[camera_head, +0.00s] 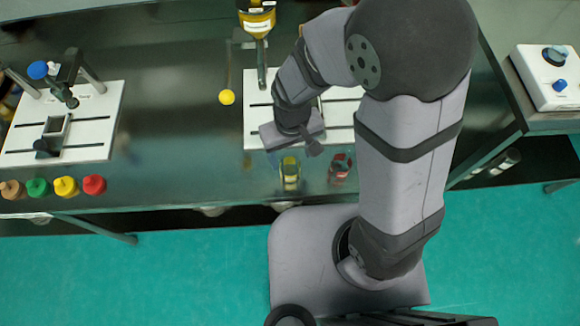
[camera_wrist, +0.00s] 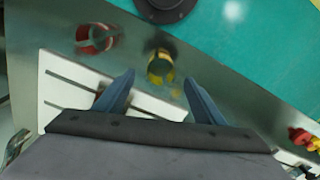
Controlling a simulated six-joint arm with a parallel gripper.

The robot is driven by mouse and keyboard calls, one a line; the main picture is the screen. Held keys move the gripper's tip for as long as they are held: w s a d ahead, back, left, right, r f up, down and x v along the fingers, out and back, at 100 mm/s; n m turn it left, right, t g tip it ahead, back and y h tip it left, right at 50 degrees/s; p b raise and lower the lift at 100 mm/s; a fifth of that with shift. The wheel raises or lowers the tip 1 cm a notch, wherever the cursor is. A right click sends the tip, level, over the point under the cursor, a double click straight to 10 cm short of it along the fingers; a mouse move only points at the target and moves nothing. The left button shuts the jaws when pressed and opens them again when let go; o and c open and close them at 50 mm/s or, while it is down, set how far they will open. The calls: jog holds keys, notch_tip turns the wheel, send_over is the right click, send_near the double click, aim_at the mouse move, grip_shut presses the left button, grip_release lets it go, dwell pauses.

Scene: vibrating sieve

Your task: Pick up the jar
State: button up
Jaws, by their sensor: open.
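A yellow-banded jar-like container (camera_head: 289,172) stands on the dark table's front edge, just below my gripper in the head view; it also shows in the wrist view (camera_wrist: 160,68). A similar red one (camera_head: 340,166) stands to its right, and at upper left in the wrist view (camera_wrist: 96,38). Which one the task means cannot be told. My gripper (camera_head: 311,150) is over the front of a white slotted board. In the wrist view its two fingers (camera_wrist: 160,79) are spread, with the yellow container showing between and beyond their tips. Nothing is held.
The white slotted board (camera_head: 256,136) lies partly under my arm. A yellow ball-like knob (camera_head: 227,97) is left of it. Another board with a fixture (camera_head: 100,125) is at left, with several coloured-lid containers (camera_head: 66,187) before it. A white control box (camera_head: 545,80) is at right.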

send_over(290, 165)
jog(key=s, duration=0.3)
jog(key=shift+w+a+f+p, duration=0.1)
jog(key=shift+f+p, duration=0.1)
jog(key=shift+f, duration=1.4)
jog(key=shift+w+f+p, duration=0.1)
jog(key=shift+f+p, duration=0.1)
jog(key=shift+f, duration=1.4)
jog(key=c, duration=1.1)
